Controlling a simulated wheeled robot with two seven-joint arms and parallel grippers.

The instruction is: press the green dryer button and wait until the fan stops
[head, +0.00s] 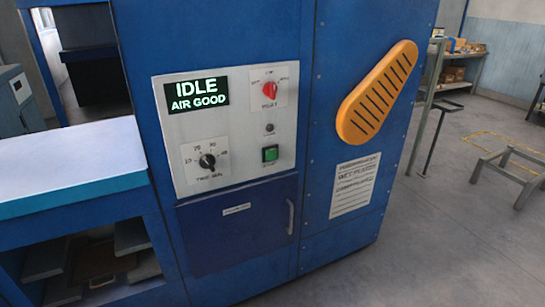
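The black display (198,91) at the panel's upper left reads "IDLE AIR GOOD". A red rotary switch (269,90) sits at the upper right. A black timer knob (207,161) sits at the lower left. A small dark round part (270,128) is just above the green button. The fan cannot be seen. Neither of my grippers is in view.
A slotted orange cover (378,92) sticks out on the right side of the cabinet. A blue door (236,228) with a handle is below the panel. A pale shelf top (75,160) juts out at left. Open grey floor (440,230) lies to the right.

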